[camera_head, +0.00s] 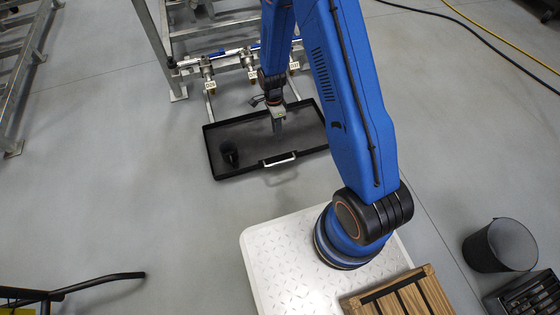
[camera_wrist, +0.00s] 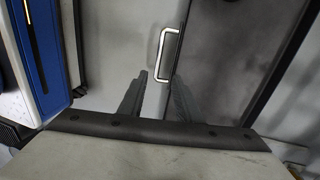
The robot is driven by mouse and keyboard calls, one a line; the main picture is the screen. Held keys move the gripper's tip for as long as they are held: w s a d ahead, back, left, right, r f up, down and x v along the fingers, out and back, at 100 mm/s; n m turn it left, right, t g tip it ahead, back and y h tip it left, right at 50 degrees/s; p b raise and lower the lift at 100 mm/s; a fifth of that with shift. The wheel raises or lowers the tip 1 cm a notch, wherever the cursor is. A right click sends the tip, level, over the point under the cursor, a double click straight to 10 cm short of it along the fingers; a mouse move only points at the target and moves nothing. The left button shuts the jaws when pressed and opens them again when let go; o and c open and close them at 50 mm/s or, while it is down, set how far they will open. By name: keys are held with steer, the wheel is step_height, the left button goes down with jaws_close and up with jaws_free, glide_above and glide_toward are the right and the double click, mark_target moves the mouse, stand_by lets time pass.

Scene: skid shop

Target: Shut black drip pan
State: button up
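The black drip pan (camera_head: 222,174) is drawn out on two rails in front of the metal frame, just above the floor. Its light, U-shaped handle (camera_head: 280,159) is on the near wall. In the wrist view the handle (camera_wrist: 160,55) shows just beyond my fingertips, with the pan (camera_wrist: 235,45) to the right. My gripper (camera_head: 278,128) hangs above the pan in the head view, behind the handle in the picture. In the wrist view the two fingers of my gripper (camera_wrist: 159,78) are apart with nothing between them. Contact with the handle cannot be seen.
A black cup (camera_head: 229,153) stands in the pan's left part. Valves (camera_head: 208,72) with tags line the metal skid frame (camera_head: 155,45) behind. A dark bin (camera_head: 499,246) stands at right and a black bar (camera_head: 100,283) juts in at lower left. The floor left of the pan is clear.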

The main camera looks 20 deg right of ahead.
glide_above(280, 158)
steer(key=s+a, duration=0.1)
steer(key=s, duration=0.2)
steer(key=w+x, duration=0.1)
steer(key=x, duration=0.4)
steer(key=w+x, duration=0.1)
steer(key=x, duration=0.5)
steer(key=w+x, duration=0.1)
steer(key=x, duration=0.5)
steer(key=shift+a+f, duration=0.15)
steer(key=shift+f, duration=0.3)
steer(key=shift+c, duration=0.3)
jaws_close()
